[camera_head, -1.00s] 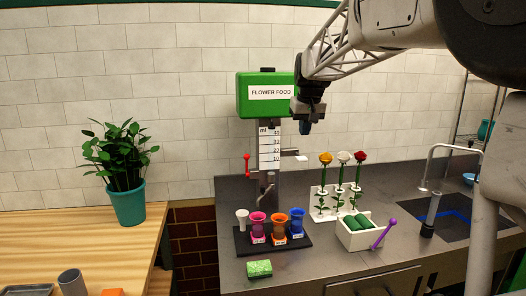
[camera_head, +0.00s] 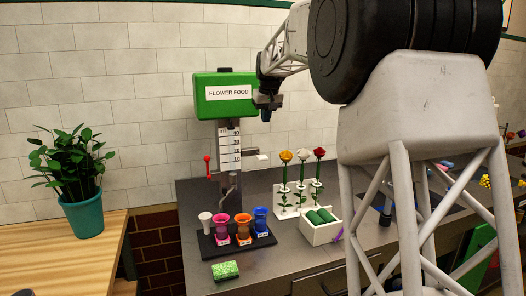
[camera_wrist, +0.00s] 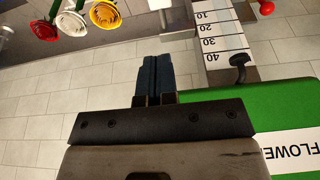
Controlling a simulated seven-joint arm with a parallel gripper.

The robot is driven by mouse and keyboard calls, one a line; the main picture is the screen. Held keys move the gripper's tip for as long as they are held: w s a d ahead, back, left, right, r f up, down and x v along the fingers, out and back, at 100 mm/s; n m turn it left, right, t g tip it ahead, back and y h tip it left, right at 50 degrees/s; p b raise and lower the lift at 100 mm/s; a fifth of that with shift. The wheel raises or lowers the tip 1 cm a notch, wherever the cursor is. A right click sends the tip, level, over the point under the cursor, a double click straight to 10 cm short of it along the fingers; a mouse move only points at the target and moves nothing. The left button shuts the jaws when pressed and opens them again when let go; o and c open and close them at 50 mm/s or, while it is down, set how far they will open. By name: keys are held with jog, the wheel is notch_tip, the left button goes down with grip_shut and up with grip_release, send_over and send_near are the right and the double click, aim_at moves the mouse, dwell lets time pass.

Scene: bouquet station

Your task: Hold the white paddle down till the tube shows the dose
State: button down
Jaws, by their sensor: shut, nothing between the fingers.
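The green FLOWER FOOD dispenser (camera_head: 213,107) stands against the tiled wall. The white ml scale (camera_head: 230,150) hangs below it and also shows in the wrist view (camera_wrist: 213,30). No coloured level can be made out on it. The white paddle (camera_head: 263,157) sticks out to the right, low beside the scale. My gripper (camera_head: 266,118) is shut and empty, in the air above the paddle and apart from it in the head view. Its shut dark fingers (camera_wrist: 152,75) also show in the wrist view, beside the scale.
A red-knobbed lever (camera_head: 207,160) is left of the scale. Several coloured cups stand on a black tray (camera_head: 205,247) below it. Roses stand in a white rack (camera_head: 285,212), right of the dispenser. A white box (camera_head: 320,232) and green sponge (camera_head: 225,270) are in front.

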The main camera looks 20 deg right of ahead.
send_over(262, 156)
jog(key=s, duration=0.1)
jog(key=f, duration=1.1)
jog(key=shift+s+f, duration=0.2)
jog(key=shift+f, duration=1.1)
